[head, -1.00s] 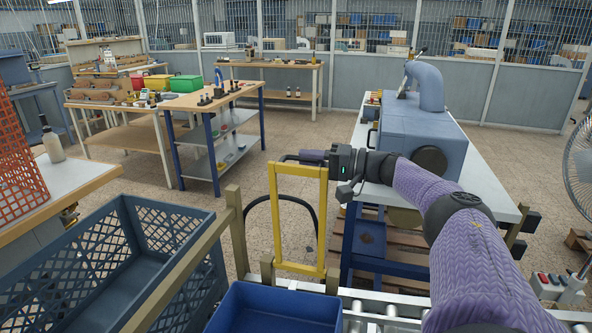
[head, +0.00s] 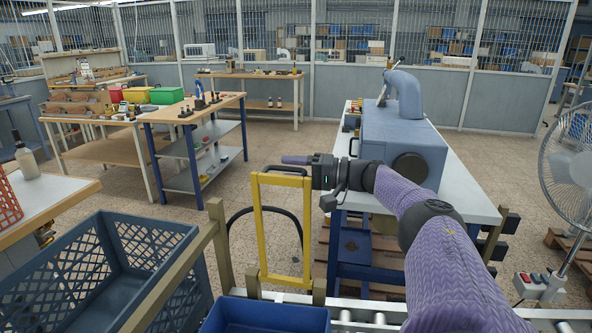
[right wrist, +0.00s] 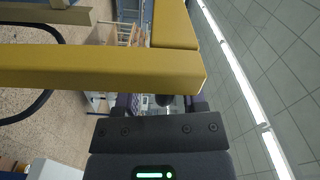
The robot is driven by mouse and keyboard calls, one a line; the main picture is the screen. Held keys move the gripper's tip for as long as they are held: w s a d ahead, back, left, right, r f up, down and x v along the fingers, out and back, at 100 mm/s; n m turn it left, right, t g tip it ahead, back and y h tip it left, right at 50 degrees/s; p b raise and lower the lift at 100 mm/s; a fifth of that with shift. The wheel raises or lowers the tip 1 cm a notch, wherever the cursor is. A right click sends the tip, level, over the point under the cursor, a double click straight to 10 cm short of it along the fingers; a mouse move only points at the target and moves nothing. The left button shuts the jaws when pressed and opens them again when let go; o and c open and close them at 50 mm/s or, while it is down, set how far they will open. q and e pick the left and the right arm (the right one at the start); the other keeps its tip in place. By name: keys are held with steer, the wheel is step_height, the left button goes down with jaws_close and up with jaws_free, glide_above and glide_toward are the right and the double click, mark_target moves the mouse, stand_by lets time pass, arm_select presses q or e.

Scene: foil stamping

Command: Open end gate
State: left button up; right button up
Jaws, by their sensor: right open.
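The end gate is a yellow upright frame (head: 260,235) in the middle of the head view, standing behind the blue tote at the conveyor's end. My right gripper (head: 290,164) reaches in from the right at the frame's top corner, its fingers pointing left along the top bar. It is open. In the right wrist view a yellow bar (right wrist: 100,68) crosses close in front of the gripper and hides part of its fingers. I cannot tell whether the fingers touch the frame. My left gripper is not in view.
A blue tote (head: 265,318) sits at the bottom by the rollers (head: 365,318), beside a wooden rail (head: 170,280) and a grey-blue crate (head: 105,265). A blue machine (head: 400,145) stands on a table behind my right arm. A fan (head: 575,165) is far right. Open floor lies behind the gate.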

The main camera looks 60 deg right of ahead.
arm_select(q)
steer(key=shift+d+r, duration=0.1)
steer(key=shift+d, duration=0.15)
arm_select(e)
steer(key=v, duration=1)
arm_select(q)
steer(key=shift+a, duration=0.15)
